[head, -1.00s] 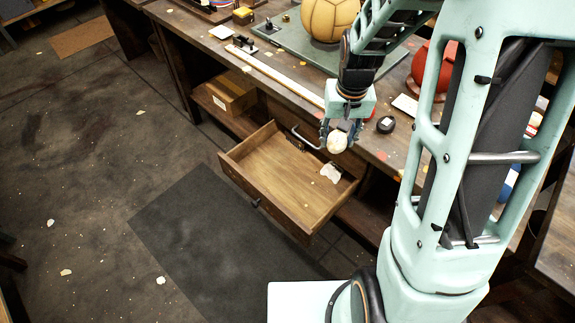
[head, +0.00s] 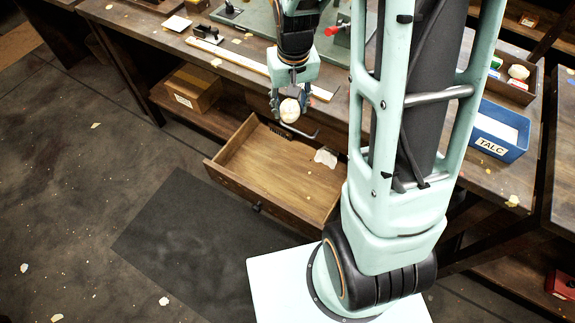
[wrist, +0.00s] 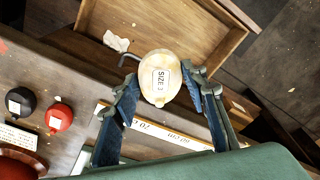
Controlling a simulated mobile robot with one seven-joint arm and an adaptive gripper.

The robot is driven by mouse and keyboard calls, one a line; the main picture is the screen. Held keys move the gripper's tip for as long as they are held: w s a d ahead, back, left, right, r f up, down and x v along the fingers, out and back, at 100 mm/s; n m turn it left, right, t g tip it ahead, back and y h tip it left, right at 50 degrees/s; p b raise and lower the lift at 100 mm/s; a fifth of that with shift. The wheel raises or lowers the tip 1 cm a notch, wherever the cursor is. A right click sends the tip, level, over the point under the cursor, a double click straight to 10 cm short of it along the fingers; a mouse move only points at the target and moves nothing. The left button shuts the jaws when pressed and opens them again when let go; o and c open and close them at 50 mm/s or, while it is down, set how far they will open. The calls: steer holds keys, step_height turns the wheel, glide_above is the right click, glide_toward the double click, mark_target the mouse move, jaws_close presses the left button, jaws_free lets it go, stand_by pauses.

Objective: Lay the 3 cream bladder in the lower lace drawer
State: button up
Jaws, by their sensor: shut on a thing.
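The cream bladder (head: 289,111) is round and held in my gripper (head: 290,103). In the wrist view the bladder (wrist: 160,78) carries a label reading SIZE 3, with my gripper's fingers (wrist: 163,92) on both sides of it. The wooden drawer (head: 270,165) is pulled out below the bench top. A crumpled pale piece (head: 326,158) lies inside it, and the rest of its floor looks bare. In the head view the bladder appears over the back of the drawer, near the bench's front edge. The drawer (wrist: 200,28) also shows beyond the bladder in the wrist view.
A dark bar handle (head: 300,131) shows just below the bladder. A ruler strip (head: 228,54) lies along the bench. A cardboard box (head: 193,89) sits on the shelf left of the drawer. A blue TALC box (head: 497,132) stands right. Black (wrist: 21,101) and red (wrist: 59,116) bladders sit on the bench.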

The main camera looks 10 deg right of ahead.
steer(key=s+a+f+n+b, duration=0.15)
steer(key=s+f+b, duration=0.25)
steer(key=f+b, duration=0.65)
steer(key=s+a+f+n+b, duration=0.15)
steer(key=s+f+b, duration=0.25)
steer(key=f+b, duration=0.65)
steer(key=b, duration=0.6)
glide_above(259, 172)
steer(key=shift+n, duration=0.3)
steer(key=f, duration=0.4)
steer(key=s+f, duration=0.1)
steer(key=f, duration=0.2)
steer(key=shift+d, duration=0.35)
steer(key=shift+w+a+f+b, duration=0.15)
steer(key=shift+f+b, duration=0.1)
steer(key=shift+f, duration=0.4)
steer(key=shift+w+f+b, duration=0.1)
steer(key=shift+f+b, duration=0.1)
steer(key=shift+f, duration=0.5)
steer(key=shift+w+a+f+b, duration=0.15)
steer(key=shift+f+b, duration=0.1)
steer(key=shift+f, duration=0.4)
steer(key=shift+f, duration=0.2)
steer(key=o, duration=1.2)
steer(key=shift+r, duration=0.1)
